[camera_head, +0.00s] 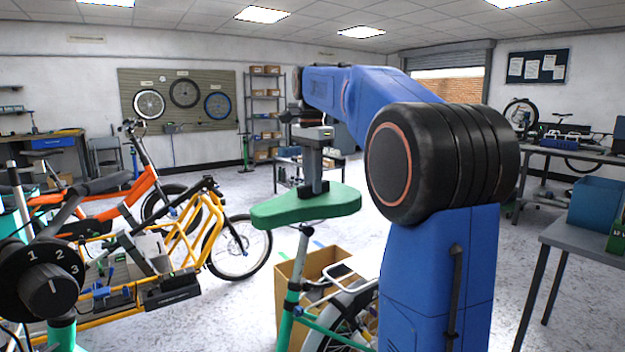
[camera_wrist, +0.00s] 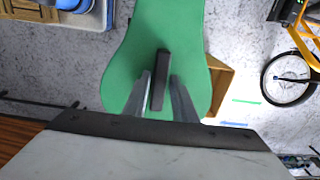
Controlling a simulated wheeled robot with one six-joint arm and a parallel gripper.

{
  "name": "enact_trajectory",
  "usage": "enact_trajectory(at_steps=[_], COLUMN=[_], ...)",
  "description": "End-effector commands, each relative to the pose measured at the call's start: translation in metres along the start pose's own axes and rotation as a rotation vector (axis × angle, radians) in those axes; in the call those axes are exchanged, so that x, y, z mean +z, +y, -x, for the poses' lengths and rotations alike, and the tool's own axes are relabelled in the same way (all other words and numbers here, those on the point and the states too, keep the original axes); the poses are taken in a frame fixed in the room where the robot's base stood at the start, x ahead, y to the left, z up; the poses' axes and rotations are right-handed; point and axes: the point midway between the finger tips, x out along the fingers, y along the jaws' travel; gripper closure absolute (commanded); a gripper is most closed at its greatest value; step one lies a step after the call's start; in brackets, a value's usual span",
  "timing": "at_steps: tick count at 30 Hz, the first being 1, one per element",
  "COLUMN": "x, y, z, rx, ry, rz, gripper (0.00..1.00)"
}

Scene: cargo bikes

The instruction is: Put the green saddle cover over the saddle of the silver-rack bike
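The green saddle cover (camera_head: 305,205) has a dark upright tab on its top. My gripper (camera_head: 314,178) points down at the cover, its two fingers on either side of that tab. It looks shut on it. In the wrist view the cover (camera_wrist: 130,70) lies under my gripper (camera_wrist: 161,78), the fingers close against the tab. The silver-rack bike (camera_head: 293,300) has a teal frame and a pale seat post rising to the cover's underside. Its saddle is not visible. I cannot tell whether the cover rests on it or hangs just above.
A cardboard box (camera_head: 291,272) stands on the floor behind the teal bike. A grey table (camera_head: 590,238) with a blue bin (camera_head: 597,203) is at the right. The floor behind is largely open.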

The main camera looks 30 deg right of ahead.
Motion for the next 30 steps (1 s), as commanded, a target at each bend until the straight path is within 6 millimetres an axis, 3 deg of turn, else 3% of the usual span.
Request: enact_trajectory(at_steps=[14,30], x=[0.0,0.0], y=[-0.001,-0.001], z=[0.007,0.099], rx=[-0.001,-0.001], ry=[0.0,0.0], rz=[0.0,0.0], gripper=[0.61,0.61])
